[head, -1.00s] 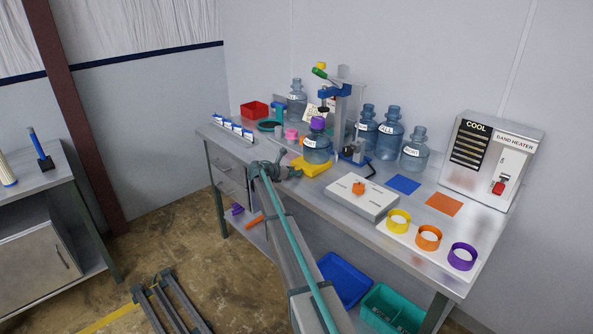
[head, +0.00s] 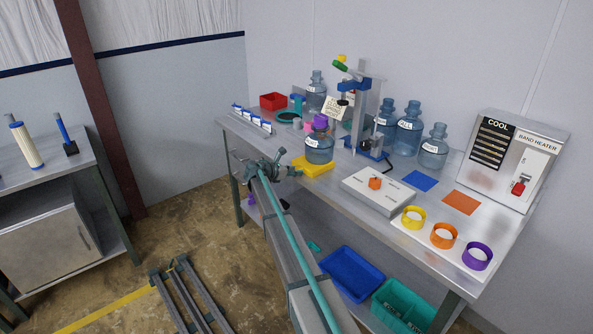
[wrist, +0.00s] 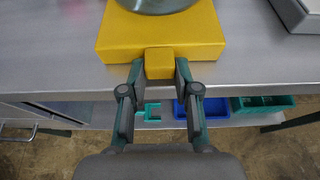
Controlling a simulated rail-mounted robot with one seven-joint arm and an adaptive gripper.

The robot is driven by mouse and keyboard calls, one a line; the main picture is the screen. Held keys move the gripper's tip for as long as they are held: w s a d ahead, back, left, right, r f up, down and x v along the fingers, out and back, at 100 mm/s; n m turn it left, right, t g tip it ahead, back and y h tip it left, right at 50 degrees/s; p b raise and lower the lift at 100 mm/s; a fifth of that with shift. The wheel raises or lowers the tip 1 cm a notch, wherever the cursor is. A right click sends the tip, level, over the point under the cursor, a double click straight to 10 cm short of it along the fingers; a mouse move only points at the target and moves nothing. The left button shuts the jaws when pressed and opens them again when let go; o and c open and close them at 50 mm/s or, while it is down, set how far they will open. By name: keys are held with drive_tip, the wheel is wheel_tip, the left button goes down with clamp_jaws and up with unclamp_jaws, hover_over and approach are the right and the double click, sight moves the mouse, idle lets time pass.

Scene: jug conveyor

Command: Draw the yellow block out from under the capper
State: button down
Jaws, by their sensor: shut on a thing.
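The yellow block (head: 318,168) is a flat slab near the bench's front edge, with a tab (wrist: 159,63) facing me in the wrist view. My gripper (wrist: 156,75) is shut on this tab, with one finger on each side. It also shows at the block's front left in the head view (head: 284,166). A blue jug (head: 320,152) with a purple cap (head: 320,122) stands upright on the block; only its base (wrist: 155,4) shows in the wrist view. The capper (head: 362,110), with a green handle, stands behind and to the right of the jug, clear of it in the picture.
Several jugs (head: 408,135) stand behind the capper. A white box (head: 378,192) with an orange knob is to the right of the block. A small rack (head: 252,120) lies along the bench edge at left. Blue (head: 350,275) and teal bins (head: 403,305) are below the bench.

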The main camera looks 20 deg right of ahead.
drive_tip(key=shift+s+a, duration=0.1)
drive_tip(key=shift+a, duration=0.1)
drive_tip(key=c, duration=0.8)
unclamp_jaws()
drive_tip(key=shift+o, duration=0.2)
drive_tip(key=v, duration=1.2)
